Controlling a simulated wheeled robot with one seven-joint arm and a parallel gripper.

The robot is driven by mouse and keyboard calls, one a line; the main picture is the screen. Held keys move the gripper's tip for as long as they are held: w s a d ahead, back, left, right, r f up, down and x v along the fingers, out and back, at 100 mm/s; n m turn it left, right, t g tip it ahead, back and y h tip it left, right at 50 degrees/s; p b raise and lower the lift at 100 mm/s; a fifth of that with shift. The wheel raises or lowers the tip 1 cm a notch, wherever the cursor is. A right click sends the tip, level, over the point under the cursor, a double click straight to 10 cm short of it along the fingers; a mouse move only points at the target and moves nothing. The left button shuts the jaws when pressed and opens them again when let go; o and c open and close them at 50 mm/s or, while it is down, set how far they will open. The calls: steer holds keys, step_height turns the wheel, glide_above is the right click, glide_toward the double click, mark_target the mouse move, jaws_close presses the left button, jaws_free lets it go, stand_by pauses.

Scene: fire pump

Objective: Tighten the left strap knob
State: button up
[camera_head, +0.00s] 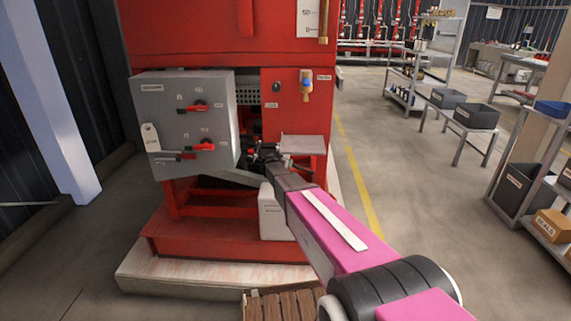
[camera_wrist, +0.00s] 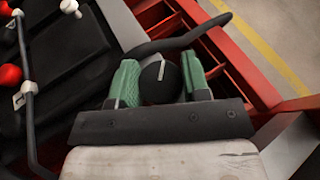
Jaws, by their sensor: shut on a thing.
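A round black strap knob (camera_wrist: 160,86) with a pale line on its face shows in the wrist view. The green fingers of my gripper (camera_wrist: 159,78) are on either side of it and shut on it. The pale line runs nearly straight up and down in that view. In the head view my gripper (camera_head: 262,160) reaches into the red pump frame, right of the grey cabinet door. There the knob is hidden by my gripper and arm. I cannot tell from the frames how tight the knob is.
A black battery-like box (camera_wrist: 60,90) with red and white caps and a dark bar lies left of my fingers. A black cable (camera_wrist: 185,42) curves just beyond the knob. The grey panel (camera_head: 185,125) stands close left of my gripper.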

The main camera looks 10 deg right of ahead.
steer(key=m+g+h, duration=0.3)
steer(key=m+g, duration=0.2)
steer(key=shift+w+a+f+h, duration=0.1)
steer(key=shift+w+h, duration=0.1)
steer(key=shift+h, duration=0.2)
steer(key=shift+s+m+g+h, duration=0.15)
steer(key=shift+m+g+h, duration=0.45)
steer(key=shift+m+g, duration=1.75)
steer(key=o, duration=0.9)
steer(key=shift+o, duration=0.2)
steer(key=shift+s, duration=0.1)
